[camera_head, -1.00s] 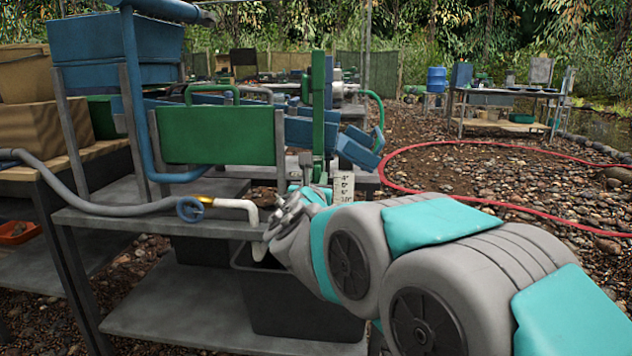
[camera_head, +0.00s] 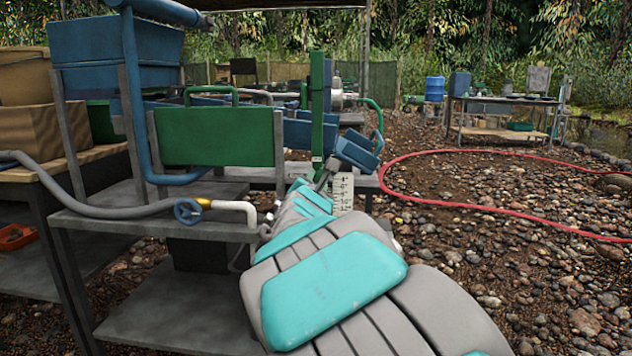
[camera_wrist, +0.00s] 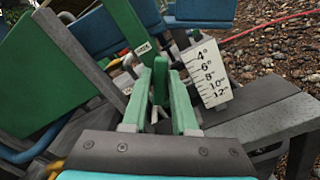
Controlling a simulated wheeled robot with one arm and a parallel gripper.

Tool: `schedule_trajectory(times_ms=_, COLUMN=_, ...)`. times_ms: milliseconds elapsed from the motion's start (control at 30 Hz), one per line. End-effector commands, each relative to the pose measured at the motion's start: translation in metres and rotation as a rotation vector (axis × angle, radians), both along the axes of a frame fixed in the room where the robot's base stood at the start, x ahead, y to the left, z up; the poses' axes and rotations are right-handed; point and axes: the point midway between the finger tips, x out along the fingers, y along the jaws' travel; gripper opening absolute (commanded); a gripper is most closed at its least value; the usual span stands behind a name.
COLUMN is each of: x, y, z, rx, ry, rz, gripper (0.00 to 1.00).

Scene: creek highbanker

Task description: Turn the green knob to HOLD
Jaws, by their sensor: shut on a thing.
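The green knob (camera_wrist: 160,78) shows in the wrist view as a narrow dark green piece between the two fingers of my gripper (camera_wrist: 161,95). My gripper is shut on it, with one green-faced finger on each side. A tall green upright (camera_wrist: 130,22) stands just beyond, with a small pale label (camera_wrist: 143,48) whose text is too small to read. In the head view the green upright (camera_head: 317,110) rises past the end of my arm, and my arm hides the knob. I cannot tell which setting the knob points to.
A green panel (camera_head: 218,136) and a blue valve wheel (camera_head: 188,211) on a pipe are left of my arm. A red hose (camera_head: 470,153) curves over gravel at right.

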Motion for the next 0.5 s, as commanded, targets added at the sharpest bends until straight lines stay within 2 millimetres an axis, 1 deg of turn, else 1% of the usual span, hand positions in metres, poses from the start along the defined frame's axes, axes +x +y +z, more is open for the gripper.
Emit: schedule_trajectory(times_ms=500, x=-0.0004, y=-0.0007, z=-0.0026, rx=0.492, ry=-0.015, rz=0.002, gripper=0.0)
